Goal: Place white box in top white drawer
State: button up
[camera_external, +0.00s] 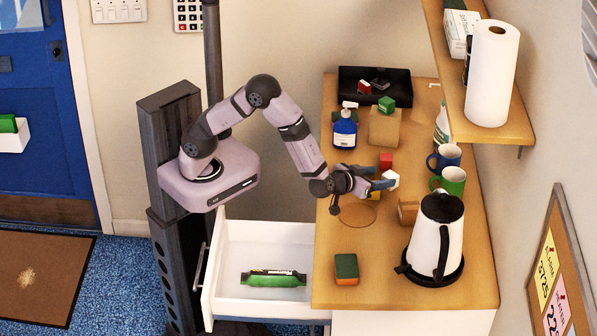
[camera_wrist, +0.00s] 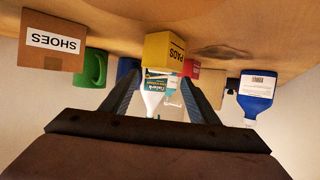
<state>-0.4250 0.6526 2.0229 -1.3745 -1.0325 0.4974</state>
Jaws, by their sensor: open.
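My gripper is open and low over the counter. In the wrist view, which shows the counter upside down, my gripper (camera_wrist: 160,78) has its fingers spread, with a yellow box (camera_wrist: 163,52) marked PADS ahead between them. The white box cannot be clearly made out there.
A red box (camera_external: 386,160), blue mug (camera_external: 445,159), green mug (camera_external: 450,181) and brown box (camera_external: 408,212) crowd the right side. A kettle (camera_external: 437,240) stands at front right, a sponge (camera_external: 346,269) at front left. A blue soap bottle (camera_external: 345,128) stands behind.

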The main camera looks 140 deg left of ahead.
aim_at(388, 177)
jog(key=shift+p+x, duration=0.85)
jog(key=shift+x, duration=1.75)
jog(key=shift+d+f, duration=0.1)
jog(key=shift+f, duration=0.1)
jog(key=c, duration=1.2)
jog(key=shift+c, duration=0.2)
notch_tip(388, 177, up, 10)
jog(key=shift+b, duration=0.4)
